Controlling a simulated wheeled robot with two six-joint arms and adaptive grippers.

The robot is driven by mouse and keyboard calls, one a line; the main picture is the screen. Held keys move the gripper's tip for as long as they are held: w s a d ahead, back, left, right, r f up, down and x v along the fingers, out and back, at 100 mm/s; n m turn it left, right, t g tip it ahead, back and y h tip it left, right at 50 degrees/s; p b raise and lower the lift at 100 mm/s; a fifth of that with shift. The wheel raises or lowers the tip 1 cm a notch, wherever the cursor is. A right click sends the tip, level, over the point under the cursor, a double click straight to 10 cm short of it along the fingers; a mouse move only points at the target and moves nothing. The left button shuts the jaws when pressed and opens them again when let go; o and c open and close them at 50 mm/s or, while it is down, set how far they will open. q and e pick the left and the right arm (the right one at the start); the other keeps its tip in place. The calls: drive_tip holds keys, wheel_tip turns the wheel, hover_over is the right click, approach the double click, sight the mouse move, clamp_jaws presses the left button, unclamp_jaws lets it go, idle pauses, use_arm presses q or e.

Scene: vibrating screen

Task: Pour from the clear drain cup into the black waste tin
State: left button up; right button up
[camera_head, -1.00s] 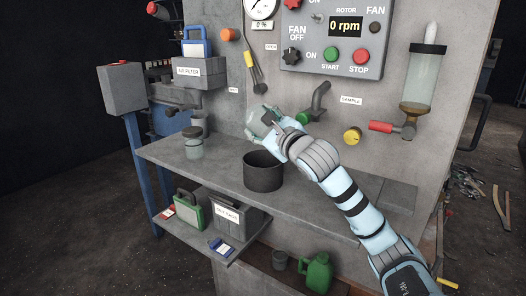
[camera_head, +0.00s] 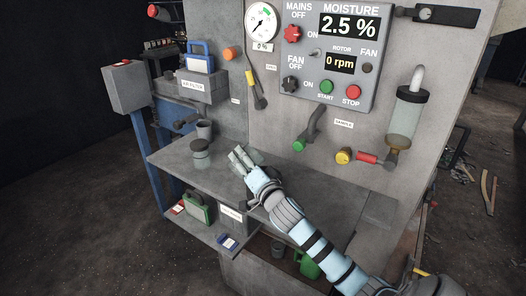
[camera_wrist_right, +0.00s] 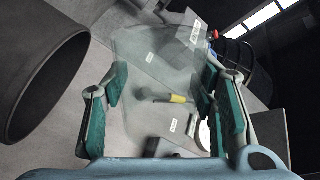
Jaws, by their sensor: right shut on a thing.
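My right gripper (camera_head: 243,158) is low over the bench and shut on the clear drain cup, which is hard to make out in the head view. In the right wrist view the see-through cup (camera_wrist_right: 150,65) sits between the green finger pads of my gripper (camera_wrist_right: 165,100). I cannot tell its contents or its exact tilt. The black waste tin (camera_wrist_right: 42,75) stands close at the left of the wrist view, its round side beside the cup and apart from it. In the head view my forearm hides most of the tin. My left gripper is not in view.
A green-handled spout (camera_head: 305,137) and a red-handled valve under a sight tube (camera_head: 404,120) stick out from the panel. The front left of the bench is clear.

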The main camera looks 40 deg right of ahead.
sight(239, 157)
drive_tip(key=n+p, duration=0.1)
drive_tip(key=n, duration=0.2)
drive_tip(key=a+n+p, duration=0.1)
drive_tip(key=n, duration=0.2)
drive_tip(key=a+n+p, duration=0.1)
drive_tip(key=n, duration=0.2)
drive_tip(key=shift+w+r+p, duration=0.2)
drive_tip(key=shift+p, duration=0.1)
drive_tip(key=shift+f+b, duration=0.4)
drive_tip(key=shift+b, duration=0.15)
wheel_tip(239, 157, up, 3)
drive_tip(key=n+p, duration=0.1)
drive_tip(key=p, duration=0.2)
drive_tip(key=shift+r+p, duration=0.1)
drive_tip(key=shift+p, duration=0.2)
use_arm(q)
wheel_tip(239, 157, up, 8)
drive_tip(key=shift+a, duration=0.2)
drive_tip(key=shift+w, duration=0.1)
